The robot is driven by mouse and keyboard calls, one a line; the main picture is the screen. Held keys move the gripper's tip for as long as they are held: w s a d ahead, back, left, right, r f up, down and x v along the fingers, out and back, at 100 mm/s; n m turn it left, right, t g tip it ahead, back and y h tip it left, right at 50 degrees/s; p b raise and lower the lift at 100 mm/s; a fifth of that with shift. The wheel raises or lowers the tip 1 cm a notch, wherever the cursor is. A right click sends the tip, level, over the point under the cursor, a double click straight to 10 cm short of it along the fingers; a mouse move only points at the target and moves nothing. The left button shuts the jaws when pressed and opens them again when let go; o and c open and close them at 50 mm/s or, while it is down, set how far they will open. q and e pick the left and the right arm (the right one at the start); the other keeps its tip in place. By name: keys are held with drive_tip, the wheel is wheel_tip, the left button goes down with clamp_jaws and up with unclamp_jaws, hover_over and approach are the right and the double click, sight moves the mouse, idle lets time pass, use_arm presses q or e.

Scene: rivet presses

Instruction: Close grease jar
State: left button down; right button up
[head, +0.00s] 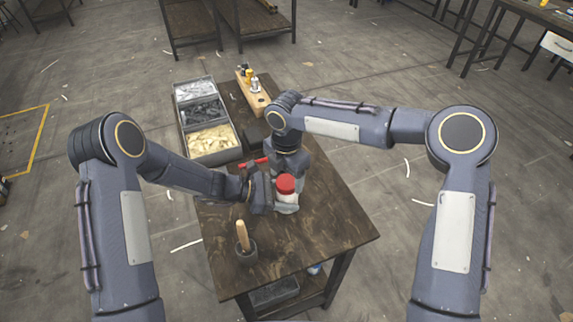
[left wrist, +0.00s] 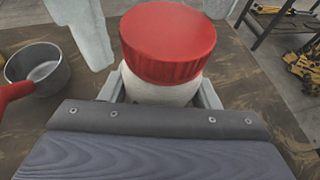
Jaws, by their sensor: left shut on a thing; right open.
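The grease jar is a white jar (head: 286,197) with a red lid (head: 286,183) sitting on top, upright on the wooden table. In the left wrist view the red lid (left wrist: 168,42) covers the mouth of the white jar (left wrist: 160,92). How tightly it is screwed on cannot be told. My left gripper (head: 284,206) is shut around the jar body, below the lid, with a finger on each side. My right gripper (head: 289,165) is open, just behind the jar. Its pale fingers show beyond the lid in the left wrist view, apart from it; they are partly hidden in the head view.
A dark pot with an upright wooden handle (head: 243,236) stands at the table's front left. Parts bins (head: 233,150) and a wooden block with small items (head: 245,82) are at the back. The table's front right (head: 335,225) is clear.

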drive_tip(key=shift+f, duration=0.5)
drive_tip(key=c, duration=1)
drive_tip(key=m, duration=0.4)
drive_tip(key=shift+m, duration=0.3)
drive_tip(key=shift+c, duration=0.2)
drive_tip(key=m, duration=0.2)
drive_tip(key=shift+m, duration=0.4)
drive_tip(key=m, duration=0.7)
drive_tip(key=o, duration=1.2)
drive_tip(key=shift+c, duration=0.2)
